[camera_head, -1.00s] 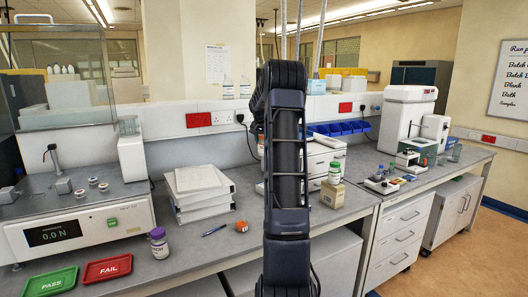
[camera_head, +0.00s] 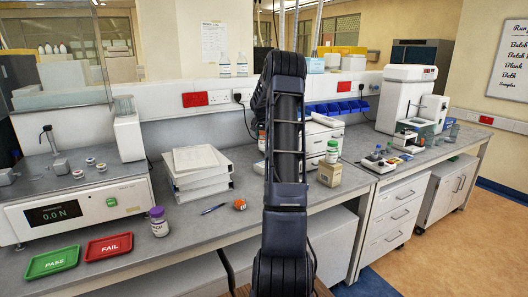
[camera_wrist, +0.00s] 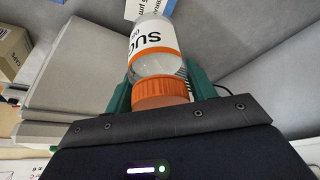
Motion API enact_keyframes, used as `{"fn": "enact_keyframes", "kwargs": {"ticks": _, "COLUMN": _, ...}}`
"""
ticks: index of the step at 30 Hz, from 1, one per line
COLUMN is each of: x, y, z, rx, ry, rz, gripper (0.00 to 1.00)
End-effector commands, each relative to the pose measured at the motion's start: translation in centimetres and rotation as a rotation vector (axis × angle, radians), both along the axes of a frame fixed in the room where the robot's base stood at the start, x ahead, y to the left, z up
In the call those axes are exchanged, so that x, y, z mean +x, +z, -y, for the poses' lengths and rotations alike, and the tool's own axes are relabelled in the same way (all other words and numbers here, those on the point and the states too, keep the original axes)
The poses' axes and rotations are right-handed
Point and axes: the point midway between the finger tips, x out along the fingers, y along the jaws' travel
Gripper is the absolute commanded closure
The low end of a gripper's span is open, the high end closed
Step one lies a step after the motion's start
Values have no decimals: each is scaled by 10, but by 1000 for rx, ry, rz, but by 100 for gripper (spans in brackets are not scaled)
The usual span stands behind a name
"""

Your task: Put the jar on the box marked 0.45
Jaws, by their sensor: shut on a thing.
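In the wrist view my gripper (camera_wrist: 162,92) is shut on a clear jar (camera_wrist: 152,43) with an orange cap (camera_wrist: 160,93). Its white label with an orange band reads upside down, partly "SUC". The green fingers flank the cap, and the cap is nearest the wrist. A white surface (camera_wrist: 140,8) at the top edge, with blue at its side, shows "5 µm"; the rest of its marking is cut off, so I cannot confirm 0.45. In the head view my arm hides the gripper and jar. A white and blue box (camera_head: 315,65) stands on the back ledge.
A white tray stack (camera_head: 202,176), a purple-capped jar (camera_head: 158,222) and an orange-capped item (camera_head: 240,204) are on the bench. Grey slabs (camera_wrist: 85,65) lie left of the held jar in the wrist view.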

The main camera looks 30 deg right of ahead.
Motion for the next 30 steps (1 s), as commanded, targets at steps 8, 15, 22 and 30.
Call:
{"fn": "enact_keyframes", "kwargs": {"ticks": 8, "x": 0, "y": -37, "z": -1, "rx": 0, "ry": 1, "rz": 0, "gripper": 79}}
{"fn": "enact_keyframes", "kwargs": {"ticks": 15, "x": 1, "y": -53, "z": -1, "rx": 0, "ry": 1, "rz": 0, "gripper": 79}}
{"fn": "enact_keyframes", "kwargs": {"ticks": 22, "x": 0, "y": -81, "z": -1, "rx": 1, "ry": 0, "rz": 1, "gripper": 79}}
{"fn": "enact_keyframes", "kwargs": {"ticks": 30, "x": 1, "y": -82, "z": -1, "rx": 0, "ry": 1, "rz": 1, "gripper": 79}}
